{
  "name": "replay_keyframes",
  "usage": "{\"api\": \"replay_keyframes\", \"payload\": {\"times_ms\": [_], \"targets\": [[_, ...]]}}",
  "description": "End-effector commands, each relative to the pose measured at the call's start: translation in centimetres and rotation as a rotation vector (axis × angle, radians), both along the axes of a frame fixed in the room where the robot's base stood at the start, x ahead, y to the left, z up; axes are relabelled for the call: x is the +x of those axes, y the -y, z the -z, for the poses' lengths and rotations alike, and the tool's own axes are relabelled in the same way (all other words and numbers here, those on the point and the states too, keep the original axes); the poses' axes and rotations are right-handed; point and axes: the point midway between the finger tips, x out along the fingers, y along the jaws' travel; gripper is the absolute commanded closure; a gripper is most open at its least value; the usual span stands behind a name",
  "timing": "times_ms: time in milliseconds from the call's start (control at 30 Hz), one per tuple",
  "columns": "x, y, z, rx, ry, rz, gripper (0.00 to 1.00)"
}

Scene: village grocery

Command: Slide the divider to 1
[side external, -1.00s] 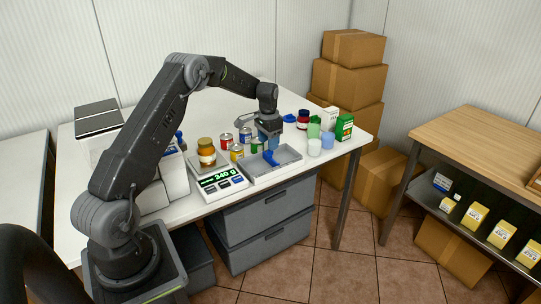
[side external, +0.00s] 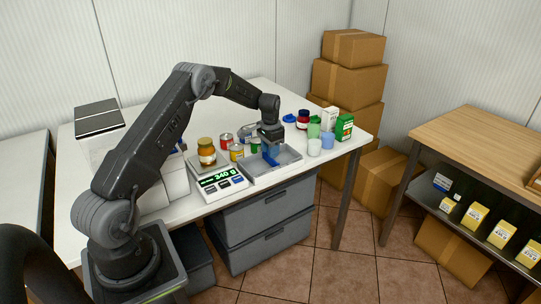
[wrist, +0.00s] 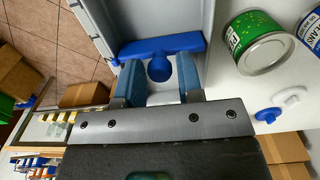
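The blue divider (side external: 270,159) stands across the grey tray (side external: 262,180) on the table; my gripper partly hides it in the side external view. In the wrist view the divider (wrist: 160,45) is a blue bar with a round knob (wrist: 158,68). My gripper (side external: 270,150) is down at the divider. In the wrist view its blue-padded fingers (wrist: 158,78) stand on either side of the knob, with a gap showing on each side, so it is open. Scale marks show on the tray's wall (wrist: 98,25), but I cannot read any number.
Several cans, including a green one (wrist: 256,42), stand close behind the tray.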

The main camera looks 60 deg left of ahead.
Motion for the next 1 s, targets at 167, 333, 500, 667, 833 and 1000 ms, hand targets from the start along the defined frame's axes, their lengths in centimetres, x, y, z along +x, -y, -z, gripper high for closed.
{"api": "replay_keyframes", "payload": {"times_ms": [167, 333, 500, 667, 833, 1000], "targets": [[0.0, 0.0, 0.0, 0.0, 0.0, 0.0, 0.83], [-0.1, 0.0, 0.0, 0.0, 0.0, 0.0, 0.88], [-1.2, 0.0, -0.1, 0.0, -0.001, -0.002, 0.88], [-2.2, 0.0, -0.1, 0.0, -0.001, -0.001, 0.88], [-3.0, 0.0, 0.0, 0.0, -0.001, 0.0, 0.88], [-3.1, 0.0, 0.0, 0.0, -0.001, 0.0, 0.88]]}}
